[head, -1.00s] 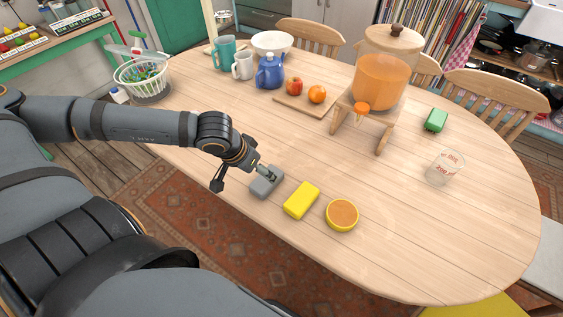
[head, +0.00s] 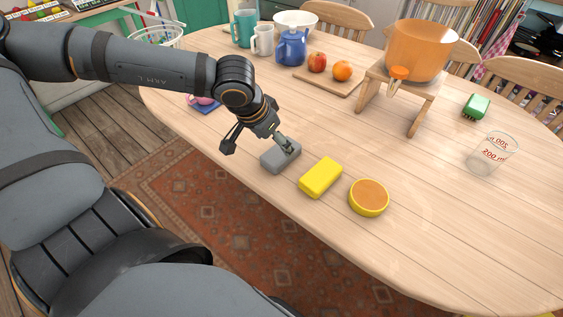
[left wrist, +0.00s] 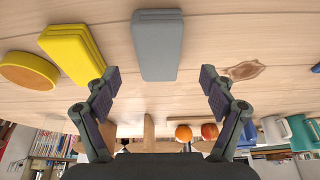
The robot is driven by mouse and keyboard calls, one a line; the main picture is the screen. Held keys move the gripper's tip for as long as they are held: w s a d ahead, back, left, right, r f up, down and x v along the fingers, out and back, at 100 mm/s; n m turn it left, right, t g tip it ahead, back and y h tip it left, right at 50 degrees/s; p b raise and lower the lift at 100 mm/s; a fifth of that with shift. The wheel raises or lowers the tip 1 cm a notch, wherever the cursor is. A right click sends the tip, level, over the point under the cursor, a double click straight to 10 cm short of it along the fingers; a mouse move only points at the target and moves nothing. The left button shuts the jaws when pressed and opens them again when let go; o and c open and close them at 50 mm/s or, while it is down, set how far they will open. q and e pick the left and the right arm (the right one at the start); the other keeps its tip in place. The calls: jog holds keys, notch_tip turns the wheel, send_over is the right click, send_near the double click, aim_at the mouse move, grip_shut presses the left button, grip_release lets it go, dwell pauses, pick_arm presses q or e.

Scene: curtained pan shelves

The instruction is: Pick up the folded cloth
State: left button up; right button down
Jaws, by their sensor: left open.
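A grey folded cloth (head: 275,160) lies flat near the table's front edge. It shows in the left wrist view (left wrist: 158,48) as a stacked, layered rectangle. A yellow layered block (head: 321,178), which could also be folded cloth, lies just right of it in the head view and at its left in the left wrist view (left wrist: 70,52). My left gripper (head: 259,147) is open at the grey cloth, its fingers spread wider than the cloth. In the left wrist view the fingertips (left wrist: 158,84) are apart with nothing between them. My right gripper is not in view.
A round yellow-rimmed sponge (head: 369,197) sits beside the yellow block.

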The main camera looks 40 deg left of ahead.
aim_at(281, 151)
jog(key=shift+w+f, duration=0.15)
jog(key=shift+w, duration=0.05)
pick_arm(q)
jog(key=b+x, duration=0.1)
jog(key=x, duration=0.3)
jog(key=shift+w+d+f+b, duration=0.1)
jog(key=shift+d+f+b, duration=0.05)
jog(key=shift+f+b, duration=0.2)
jog(key=shift+w+f, duration=0.2)
jog(key=shift+f, duration=0.05)
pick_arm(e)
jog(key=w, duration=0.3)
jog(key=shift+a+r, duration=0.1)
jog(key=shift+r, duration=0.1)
pick_arm(q)
jog(key=c, duration=1.2)
jog(key=shift+r, duration=0.1)
jog(key=shift+c, duration=0.2)
